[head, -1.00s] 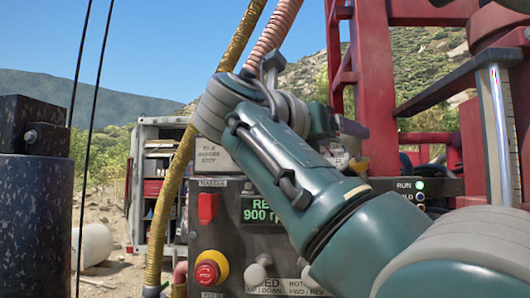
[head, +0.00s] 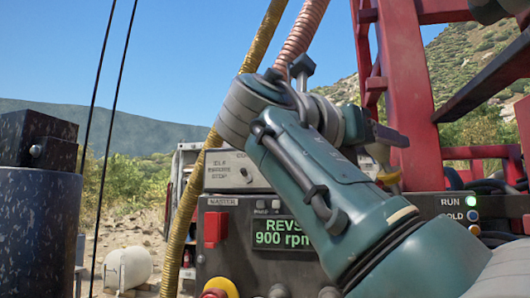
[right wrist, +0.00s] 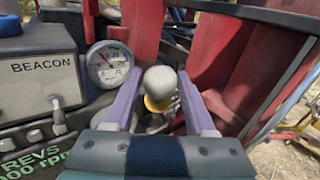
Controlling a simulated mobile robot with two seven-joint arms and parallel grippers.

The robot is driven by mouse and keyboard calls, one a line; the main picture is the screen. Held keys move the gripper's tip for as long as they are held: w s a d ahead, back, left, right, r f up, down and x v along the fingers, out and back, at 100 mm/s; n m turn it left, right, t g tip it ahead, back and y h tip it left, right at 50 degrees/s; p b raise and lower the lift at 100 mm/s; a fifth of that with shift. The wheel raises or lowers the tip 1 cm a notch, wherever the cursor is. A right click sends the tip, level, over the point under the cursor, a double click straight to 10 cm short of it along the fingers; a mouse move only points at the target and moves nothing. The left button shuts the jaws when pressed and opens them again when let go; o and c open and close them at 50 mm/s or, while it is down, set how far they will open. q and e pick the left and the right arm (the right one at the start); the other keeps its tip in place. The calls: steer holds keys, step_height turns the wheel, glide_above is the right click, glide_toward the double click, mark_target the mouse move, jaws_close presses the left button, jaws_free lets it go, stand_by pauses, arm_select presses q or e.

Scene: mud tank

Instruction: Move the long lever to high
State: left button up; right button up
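A grey rounded knob with a yellow collar (right wrist: 160,84), which looks like the lever's handle, shows in the right wrist view. It lies between the two purple fingers of my right gripper (right wrist: 160,100), with a gap on each side. That gripper is open. I cannot tell how deep the knob sits between the fingers. The lever's shaft is mostly hidden below the knob. In the head view my right gripper (head: 386,136) is seen side-on at the right of the control panel, and a yellow piece (head: 388,177) shows just below it. My left gripper is out of view.
The control panel has a green display (head: 282,233), a red master switch (head: 215,228) and a run light (head: 471,202). A round gauge (right wrist: 109,63) and a beacon box (right wrist: 40,80) stand left of the knob. Red frame posts (head: 408,90) and hoses (head: 228,120) are close by.

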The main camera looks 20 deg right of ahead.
jaws_close()
stand_by(1.1)
